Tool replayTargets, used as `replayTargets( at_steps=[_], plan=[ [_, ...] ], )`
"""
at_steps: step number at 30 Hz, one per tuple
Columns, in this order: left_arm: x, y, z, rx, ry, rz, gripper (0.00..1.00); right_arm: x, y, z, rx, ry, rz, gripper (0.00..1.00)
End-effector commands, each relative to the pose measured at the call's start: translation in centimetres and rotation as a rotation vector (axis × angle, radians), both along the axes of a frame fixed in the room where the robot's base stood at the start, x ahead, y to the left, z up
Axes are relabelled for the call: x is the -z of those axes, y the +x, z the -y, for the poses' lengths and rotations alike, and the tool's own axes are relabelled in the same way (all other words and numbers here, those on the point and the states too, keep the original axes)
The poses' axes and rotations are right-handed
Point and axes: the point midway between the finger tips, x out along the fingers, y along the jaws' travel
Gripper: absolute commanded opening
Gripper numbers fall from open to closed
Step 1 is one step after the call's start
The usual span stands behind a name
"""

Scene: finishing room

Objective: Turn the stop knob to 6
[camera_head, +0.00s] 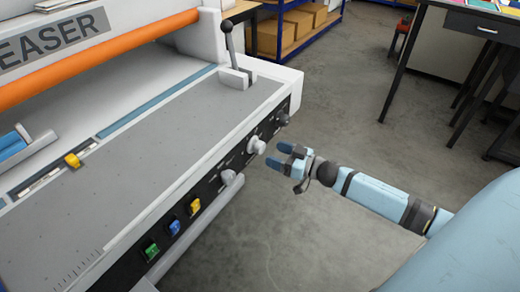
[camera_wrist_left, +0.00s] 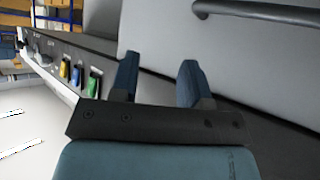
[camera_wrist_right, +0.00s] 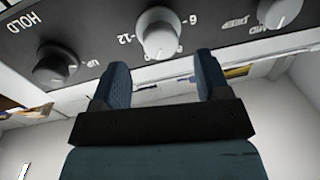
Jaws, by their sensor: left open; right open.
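My right gripper (camera_head: 281,155) is open and empty, just off the front panel of the machine in the head view. A pale round knob (camera_head: 256,146) is on the panel just left of its fingertips. In the right wrist view this knob (camera_wrist_right: 158,32) sits beyond the gap between the open fingers (camera_wrist_right: 162,72), apart from them. The numbers 6 and 12 are printed beside it; no word "stop" is readable. My left gripper (camera_wrist_left: 158,72) is open and empty in the left wrist view, beside the machine, and is not seen in the head view.
A dark knob (camera_wrist_right: 55,66) by "HOLD" and another pale knob (camera_wrist_right: 278,12) flank it. Green (camera_head: 150,250), blue (camera_head: 175,226) and yellow (camera_head: 194,207) buttons line the panel. A black lever (camera_head: 230,45) stands on top. The floor (camera_head: 330,110) right of the machine is clear.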

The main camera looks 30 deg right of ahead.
Motion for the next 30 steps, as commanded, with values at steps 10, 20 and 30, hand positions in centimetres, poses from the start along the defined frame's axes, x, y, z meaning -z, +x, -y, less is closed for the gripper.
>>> replayTargets(
  at_steps=[10,20,30],
  plan=[
    [0.2,0.1,0.1,0.001,0.001,0.007,0.43,0.0,4.8,-2.5,0.001,0.000,0.001,0.69],
    [0.1,0.2,0.1,0.002,0.000,0.007,0.43,0.0,5.5,-2.9,0.001,0.000,0.000,0.69],
    [0.1,0.2,0.1,0.002,0.000,0.007,0.43,0.0,5.5,-2.9,0.001,0.000,0.000,0.20]
  ],
)
